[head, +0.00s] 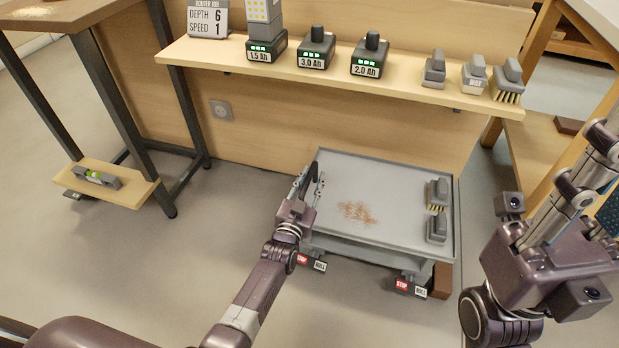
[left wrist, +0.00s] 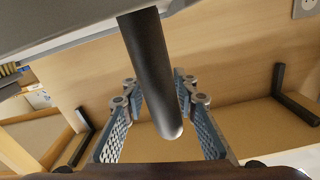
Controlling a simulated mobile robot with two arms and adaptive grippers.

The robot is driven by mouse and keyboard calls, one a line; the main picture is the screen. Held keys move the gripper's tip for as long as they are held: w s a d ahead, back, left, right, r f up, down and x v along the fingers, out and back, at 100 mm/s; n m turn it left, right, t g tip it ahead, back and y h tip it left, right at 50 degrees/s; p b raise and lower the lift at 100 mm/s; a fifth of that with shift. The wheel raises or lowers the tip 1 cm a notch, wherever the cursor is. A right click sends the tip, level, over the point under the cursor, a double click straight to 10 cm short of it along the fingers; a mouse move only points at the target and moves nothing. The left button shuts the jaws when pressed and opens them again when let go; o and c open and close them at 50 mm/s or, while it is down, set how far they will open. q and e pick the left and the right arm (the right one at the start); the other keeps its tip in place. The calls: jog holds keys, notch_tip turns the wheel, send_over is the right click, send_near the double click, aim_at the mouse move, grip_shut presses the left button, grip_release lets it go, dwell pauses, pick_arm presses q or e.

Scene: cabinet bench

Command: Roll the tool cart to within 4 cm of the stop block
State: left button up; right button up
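The tool cart (head: 385,178) is a low grey cart with a tray top, standing under the shelf. A brown block (head: 441,280), which looks like the stop block, is at its front right corner; any gap between them is hard to judge. My left gripper (head: 314,178) is at the cart's left edge, around a dark bar handle. In the left wrist view, the round black handle (left wrist: 152,75) lies between the open fingers (left wrist: 158,85), with no clear grip on it. My right gripper (head: 608,180) is raised at the right, looks open and empty, and is partly cut off.
Two brushes (head: 437,208) and brown dust (head: 356,212) lie on the cart. Its front casters carry STOP/ROLL tabs (head: 411,287). The shelf (head: 345,75) above holds batteries and brushes. A table with a low ledge (head: 105,184) stands left. The front floor is clear.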

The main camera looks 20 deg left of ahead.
pick_arm(q)
jog(key=shift+a, duration=0.1)
jog(key=shift+s, duration=0.5)
jog(key=s, duration=1.1)
jog(key=shift+a, duration=0.2)
